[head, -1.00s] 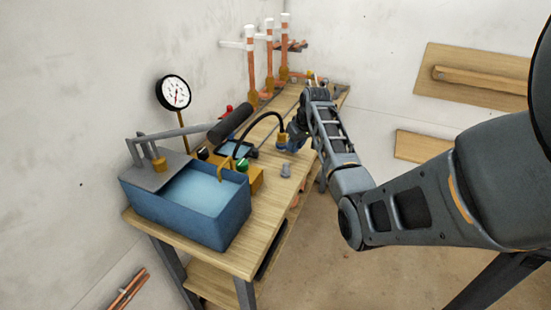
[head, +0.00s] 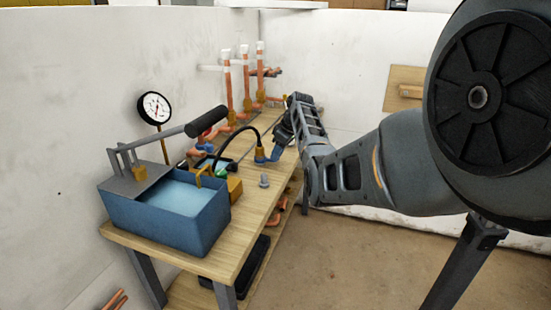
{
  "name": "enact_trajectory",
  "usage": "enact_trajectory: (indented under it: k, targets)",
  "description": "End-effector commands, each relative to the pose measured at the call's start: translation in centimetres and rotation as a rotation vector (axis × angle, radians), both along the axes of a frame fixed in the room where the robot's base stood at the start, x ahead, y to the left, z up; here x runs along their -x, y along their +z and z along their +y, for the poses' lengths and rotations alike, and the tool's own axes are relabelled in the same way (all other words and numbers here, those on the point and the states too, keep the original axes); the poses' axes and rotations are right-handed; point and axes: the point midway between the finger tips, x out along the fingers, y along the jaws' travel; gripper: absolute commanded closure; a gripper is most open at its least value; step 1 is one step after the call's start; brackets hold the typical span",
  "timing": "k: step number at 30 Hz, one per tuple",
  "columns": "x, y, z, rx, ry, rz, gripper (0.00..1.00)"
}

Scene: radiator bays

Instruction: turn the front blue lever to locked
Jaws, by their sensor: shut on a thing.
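A blue lever (head: 275,154) shows beside a brass hose fitting (head: 260,156) on the wooden bench, at the end of my arm. My gripper (head: 279,145) reaches down onto it from the upper right and is shut on it. The fingertips are small and partly hidden by my own wrist, so the exact hold and the lever's angle are hard to tell.
A blue water tank (head: 165,228) with a pump handle (head: 205,121) stands at the bench's near end. A gauge (head: 154,107) is behind it. A black hose (head: 238,130) arches to the brass fitting. Copper pipes (head: 247,85) rise at the back. Floor is open at right.

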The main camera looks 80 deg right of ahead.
Motion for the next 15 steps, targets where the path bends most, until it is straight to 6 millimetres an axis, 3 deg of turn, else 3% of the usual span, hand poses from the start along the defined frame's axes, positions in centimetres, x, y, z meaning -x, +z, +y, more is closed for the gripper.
enact_trajectory:
  k: [15]
  targets:
    - [-0.2, -0.3, -1.8, 0.002, 0.254, 0.0, 1.0]
